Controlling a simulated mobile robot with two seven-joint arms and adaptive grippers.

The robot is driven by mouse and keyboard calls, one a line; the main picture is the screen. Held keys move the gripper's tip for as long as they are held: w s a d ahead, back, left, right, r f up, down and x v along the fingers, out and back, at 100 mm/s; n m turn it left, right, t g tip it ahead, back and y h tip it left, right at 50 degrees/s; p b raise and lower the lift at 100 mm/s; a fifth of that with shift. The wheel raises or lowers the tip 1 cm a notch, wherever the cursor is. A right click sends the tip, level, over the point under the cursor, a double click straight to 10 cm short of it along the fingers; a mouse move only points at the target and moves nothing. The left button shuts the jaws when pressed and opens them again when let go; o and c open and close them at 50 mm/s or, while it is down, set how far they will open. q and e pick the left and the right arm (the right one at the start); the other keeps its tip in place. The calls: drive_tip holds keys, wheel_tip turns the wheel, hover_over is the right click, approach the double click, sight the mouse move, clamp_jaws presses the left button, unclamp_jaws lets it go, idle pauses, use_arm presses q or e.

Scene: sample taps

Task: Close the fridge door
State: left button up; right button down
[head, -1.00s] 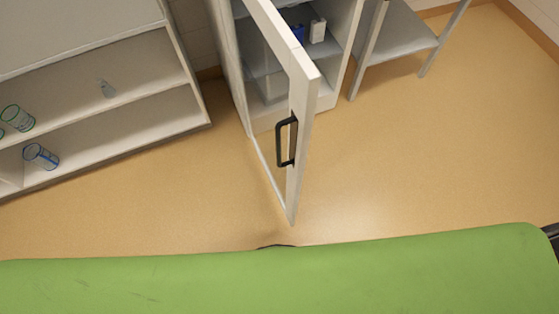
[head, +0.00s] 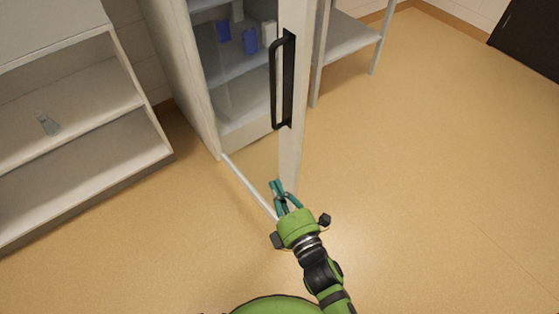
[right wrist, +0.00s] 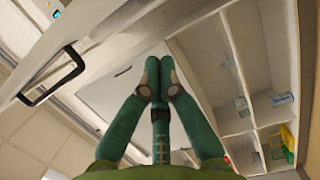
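The white fridge (head: 190,75) stands open in the head view, with small blue and white items (head: 250,40) on its shelves. Its door (head: 293,150) sticks out toward me, seen nearly edge-on, with a black bar handle (head: 284,82). The door and handle (right wrist: 68,72) also show at the upper left of the right wrist view. My right gripper (head: 277,184) is below the handle, by the lower part of the door edge; I cannot tell whether it touches. Its teal fingers (right wrist: 157,66) meet at the tips with nothing between them. My left gripper is out of view.
A white shelf unit (head: 85,160) with a glass flask (head: 46,124) stands to the left of the fridge. A grey metal table (head: 350,42) stands to the right. The floor (head: 440,180) is clear at the right and front.

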sight(278, 156)
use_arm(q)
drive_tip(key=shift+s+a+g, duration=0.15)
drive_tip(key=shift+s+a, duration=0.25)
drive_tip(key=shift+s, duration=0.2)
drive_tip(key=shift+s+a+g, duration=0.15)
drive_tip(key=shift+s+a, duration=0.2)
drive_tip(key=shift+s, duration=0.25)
use_arm(e)
drive_tip(key=w, duration=0.9)
drive_tip(key=shift+w, duration=0.4)
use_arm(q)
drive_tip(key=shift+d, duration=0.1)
